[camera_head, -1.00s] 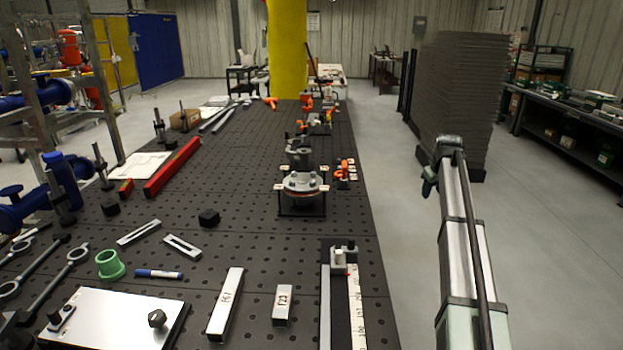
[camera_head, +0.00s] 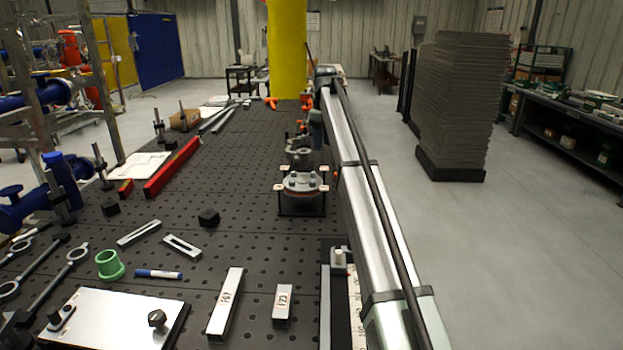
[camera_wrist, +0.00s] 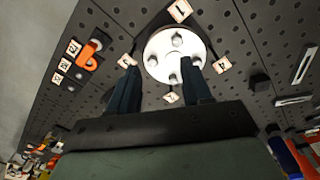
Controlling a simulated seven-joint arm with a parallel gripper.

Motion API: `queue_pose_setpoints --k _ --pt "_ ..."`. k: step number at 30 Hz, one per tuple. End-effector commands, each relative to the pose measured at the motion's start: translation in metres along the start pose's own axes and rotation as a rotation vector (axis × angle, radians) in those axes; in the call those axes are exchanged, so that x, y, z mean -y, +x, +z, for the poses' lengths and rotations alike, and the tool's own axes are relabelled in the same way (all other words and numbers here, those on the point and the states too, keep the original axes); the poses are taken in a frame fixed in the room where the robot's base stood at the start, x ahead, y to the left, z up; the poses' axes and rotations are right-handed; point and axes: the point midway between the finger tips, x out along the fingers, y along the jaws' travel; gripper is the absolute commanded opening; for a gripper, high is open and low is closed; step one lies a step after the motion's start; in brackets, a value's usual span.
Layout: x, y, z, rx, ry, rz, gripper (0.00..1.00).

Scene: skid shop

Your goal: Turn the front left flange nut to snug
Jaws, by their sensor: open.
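The round flange (camera_head: 302,184) stands on the black perforated table, with white numbered tags around it. In the wrist view the pale flange disc (camera_wrist: 163,47) shows several nuts on its face. One nut (camera_wrist: 177,40) is near its upper part and another (camera_wrist: 173,78) near its lower edge. I cannot tell for sure which is the front left one. My gripper (camera_wrist: 160,66) is open, its two dark fingers apart and pointing toward the flange, with nothing visible held between them. Fingertip contact cannot be judged. In the head view the gripper is not clearly visible; my arm covers the area right of the flange.
An orange clamp (camera_wrist: 88,54) stands beside the flange with tags near it. Taller grey fittings (camera_head: 299,152) stand just behind the flange.

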Motion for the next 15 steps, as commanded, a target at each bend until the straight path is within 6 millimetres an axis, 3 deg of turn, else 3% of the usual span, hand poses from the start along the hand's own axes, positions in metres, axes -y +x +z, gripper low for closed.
queue_pose_setpoints --k 1,5,11,15 --pt "0.009 -0.001 -0.013 0.011 -0.023 -0.011 0.49" --pt "0.023 -0.001 -0.026 0.031 -0.055 -0.030 0.49" --pt "0.028 0.012 -0.027 0.036 -0.063 -0.036 0.49" --pt "0.029 0.033 -0.026 0.035 -0.062 -0.036 0.49"
